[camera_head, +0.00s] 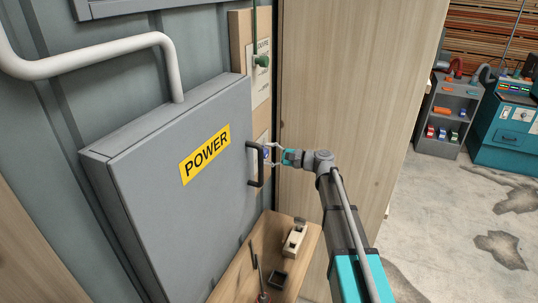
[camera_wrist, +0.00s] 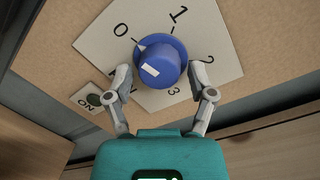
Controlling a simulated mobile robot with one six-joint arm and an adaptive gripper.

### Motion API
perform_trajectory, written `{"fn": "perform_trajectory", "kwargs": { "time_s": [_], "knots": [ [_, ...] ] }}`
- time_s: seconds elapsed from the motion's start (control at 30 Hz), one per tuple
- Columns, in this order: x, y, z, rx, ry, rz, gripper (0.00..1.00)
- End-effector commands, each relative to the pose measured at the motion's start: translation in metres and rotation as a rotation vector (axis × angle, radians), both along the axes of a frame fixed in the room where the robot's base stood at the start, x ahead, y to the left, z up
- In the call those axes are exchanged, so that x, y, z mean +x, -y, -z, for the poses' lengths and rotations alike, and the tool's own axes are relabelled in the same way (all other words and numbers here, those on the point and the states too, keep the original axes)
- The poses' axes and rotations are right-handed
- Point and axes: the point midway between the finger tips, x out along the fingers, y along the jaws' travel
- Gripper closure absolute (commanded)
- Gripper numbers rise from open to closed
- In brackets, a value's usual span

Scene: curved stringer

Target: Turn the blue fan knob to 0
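The blue fan knob (camera_wrist: 166,66) sits on a white dial plate (camera_wrist: 103,38) marked 0, 1, 2 and 3. A small pale mark at the knob's base lies at its upper left, towards the 0. My gripper (camera_wrist: 160,72) is open, with one finger on each side of the knob and a small gap showing on both sides. The left finger covers part of the plate. In the head view, the knob (camera_head: 266,153) is small beside my gripper (camera_head: 271,155), partly hidden behind the cabinet handle.
A grey POWER cabinet (camera_head: 150,215) with a black handle (camera_head: 256,165) stands close left of my gripper. A wooden shelf (camera_head: 250,285) with small items is below. A wooden panel (camera_head: 340,80) rises at the right.

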Motion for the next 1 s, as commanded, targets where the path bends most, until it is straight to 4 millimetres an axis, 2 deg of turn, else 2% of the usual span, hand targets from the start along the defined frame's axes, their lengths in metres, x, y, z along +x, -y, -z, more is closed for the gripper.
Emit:
{"fn": "perform_trajectory", "kwargs": {
  "time_s": [0.57,0.77,1.0],
  "knots": [
    [-0.001,0.005,0.0,0.0,-0.001,0.001,0.13],
    [-0.005,0.02,0.0,0.0,-0.001,0.001,0.13],
    [-0.013,0.054,0.0,0.001,-0.001,0.003,0.13]
  ]
}}
